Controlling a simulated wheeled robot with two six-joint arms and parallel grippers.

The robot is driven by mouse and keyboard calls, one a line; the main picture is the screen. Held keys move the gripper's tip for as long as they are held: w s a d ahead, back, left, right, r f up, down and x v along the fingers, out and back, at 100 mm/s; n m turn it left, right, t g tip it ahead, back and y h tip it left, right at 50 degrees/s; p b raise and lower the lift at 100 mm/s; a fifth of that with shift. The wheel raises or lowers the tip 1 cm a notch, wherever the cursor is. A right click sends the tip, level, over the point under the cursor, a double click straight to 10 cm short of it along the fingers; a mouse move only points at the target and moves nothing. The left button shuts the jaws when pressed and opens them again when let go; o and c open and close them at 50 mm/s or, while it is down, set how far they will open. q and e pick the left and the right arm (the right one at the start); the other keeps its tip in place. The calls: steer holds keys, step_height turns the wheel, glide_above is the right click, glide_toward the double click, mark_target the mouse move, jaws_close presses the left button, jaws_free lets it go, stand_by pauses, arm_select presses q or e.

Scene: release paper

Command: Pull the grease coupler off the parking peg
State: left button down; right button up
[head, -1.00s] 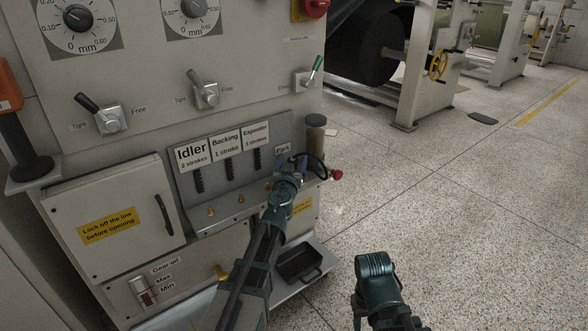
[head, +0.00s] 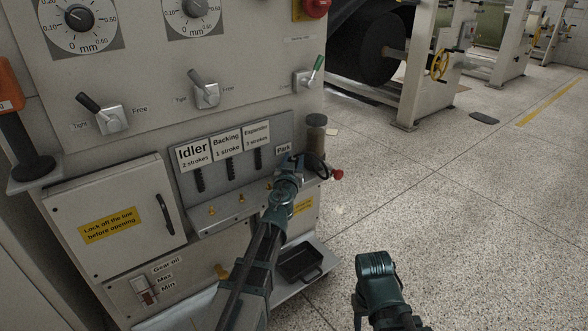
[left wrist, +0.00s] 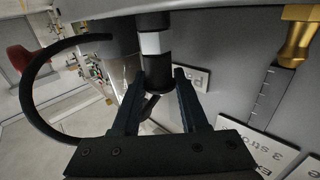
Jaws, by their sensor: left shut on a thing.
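The grease coupler (left wrist: 154,62) is a black cylinder with a white band, between the fingers of my left gripper (left wrist: 158,76) in the left wrist view. The fingers are shut on it. A black hose (left wrist: 29,88) loops out to the left in that view. In the head view my left gripper (head: 291,165) is by the Park label (head: 283,148), and the hose (head: 322,162) shows just right of it. The parking peg is not clearly visible, so I cannot tell whether the coupler sits on it.
The panel's Idler, Backing and Expander labels (head: 228,143) are left of my gripper. Brass fittings (head: 212,211) stand on the ledge below. A cylinder (head: 316,135) and a red knob (head: 337,174) are close on the right. A black tray (head: 300,264) is below. Open floor lies right.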

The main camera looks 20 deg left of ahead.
mark_target(294, 158)
arm_select(q)
steer(key=shift+r+p, duration=2.25)
steer(key=shift+r, duration=0.1)
